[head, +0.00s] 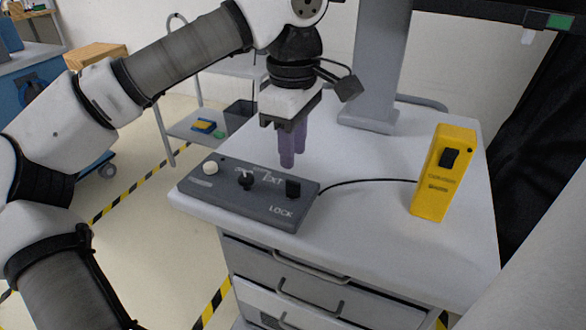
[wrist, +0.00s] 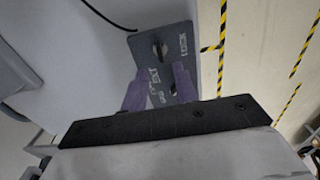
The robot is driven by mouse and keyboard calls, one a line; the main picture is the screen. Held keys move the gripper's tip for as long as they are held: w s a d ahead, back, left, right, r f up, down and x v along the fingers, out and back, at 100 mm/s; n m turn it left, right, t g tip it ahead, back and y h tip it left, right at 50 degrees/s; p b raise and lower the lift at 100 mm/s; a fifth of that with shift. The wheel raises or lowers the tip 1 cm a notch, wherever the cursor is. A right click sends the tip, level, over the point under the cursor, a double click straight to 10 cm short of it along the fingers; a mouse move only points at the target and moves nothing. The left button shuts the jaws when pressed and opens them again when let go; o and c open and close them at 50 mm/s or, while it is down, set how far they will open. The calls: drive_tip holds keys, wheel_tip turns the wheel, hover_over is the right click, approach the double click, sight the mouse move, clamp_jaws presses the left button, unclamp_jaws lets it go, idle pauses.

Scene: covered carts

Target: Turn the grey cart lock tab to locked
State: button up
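A dark grey control box (head: 245,200) lies on the cart top, near its front left edge. A dark tab (head: 293,187) stands at its right end by the word LOCK; it also shows in the wrist view (wrist: 160,48). I cannot tell its exact setting. A black knob (head: 245,181) and a round white button (head: 210,168) sit farther left on the box. My gripper (head: 292,158) points down with purple fingers, above and behind the box. In the wrist view its fingers (wrist: 160,82) are apart, with the box visible between them and nothing held.
A yellow box (head: 436,172) with a black switch stands at the right of the cart top (head: 360,215), and a black cable (head: 365,181) joins it to the control box. A grey post (head: 380,65) rises behind. Drawers with handles are below the top.

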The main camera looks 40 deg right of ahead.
sight(294, 181)
wheel_tip(294, 181, up, 7)
idle(0.3)
idle(0.5)
